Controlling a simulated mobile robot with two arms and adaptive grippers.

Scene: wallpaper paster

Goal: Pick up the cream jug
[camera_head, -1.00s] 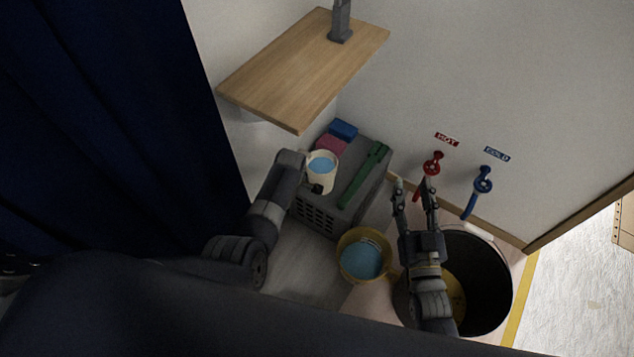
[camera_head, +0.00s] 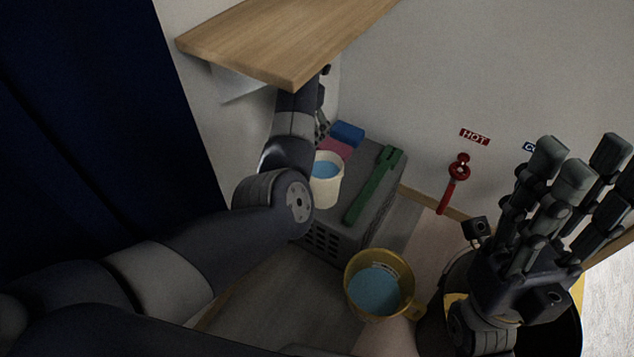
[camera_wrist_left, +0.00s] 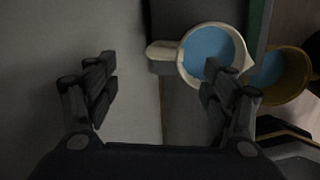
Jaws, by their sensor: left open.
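The cream jug (camera_head: 326,180), filled with blue liquid, stands upright on the grey box at the corner. The left wrist view shows the jug (camera_wrist_left: 236,42) from above, its handle pointing left toward the space between my fingers. My left gripper (camera_wrist_left: 157,88) is open and empty. Its right finger overlaps the jug's lower edge in that view; I cannot tell whether they touch. In the head view my left arm reaches up past the jug's left side, and its gripper is largely hidden behind the arm beneath the shelf. My right gripper (camera_head: 580,175) is open and empty at the right.
A wooden shelf (camera_head: 285,38) overhangs the grey box (camera_head: 340,228). A green tool (camera_head: 374,186), a blue block (camera_head: 347,133) and a pink block (camera_head: 334,149) lie on the box. A yellow bucket (camera_head: 408,275) of blue liquid stands in front. A red tap (camera_head: 458,170) is on the wall.

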